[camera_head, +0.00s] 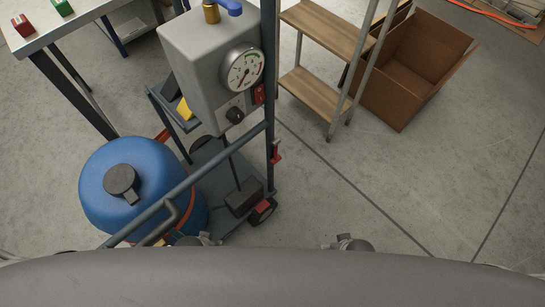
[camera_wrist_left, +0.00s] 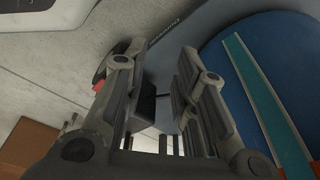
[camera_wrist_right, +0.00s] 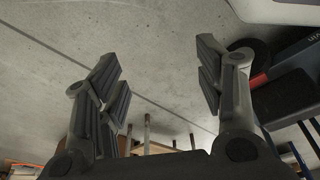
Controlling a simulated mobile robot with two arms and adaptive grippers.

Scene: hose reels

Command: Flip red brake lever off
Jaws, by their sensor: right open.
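A small red lever (camera_head: 263,207) sits at the black caster wheel (camera_head: 264,213) on the near right corner of the blue-grey cart. A second red piece (camera_head: 276,152) shows on the cart's far right side; I cannot tell which is the brake lever. In the left wrist view a red piece (camera_wrist_left: 98,86) lies beside my left finger; in the right wrist view one (camera_wrist_right: 258,80) lies beyond my right finger. My left gripper (camera_wrist_left: 157,72) is open and empty above the cart. My right gripper (camera_wrist_right: 158,68) is open and empty over bare floor, right of the cart.
The cart carries a blue tank (camera_head: 110,165) and a grey box with a gauge (camera_head: 243,68) and a red switch (camera_head: 258,94). Cart rails (camera_head: 190,185) cross near my left gripper. A wooden shelf (camera_head: 312,95) and cardboard box (camera_head: 405,85) stand behind. Floor at right is clear.

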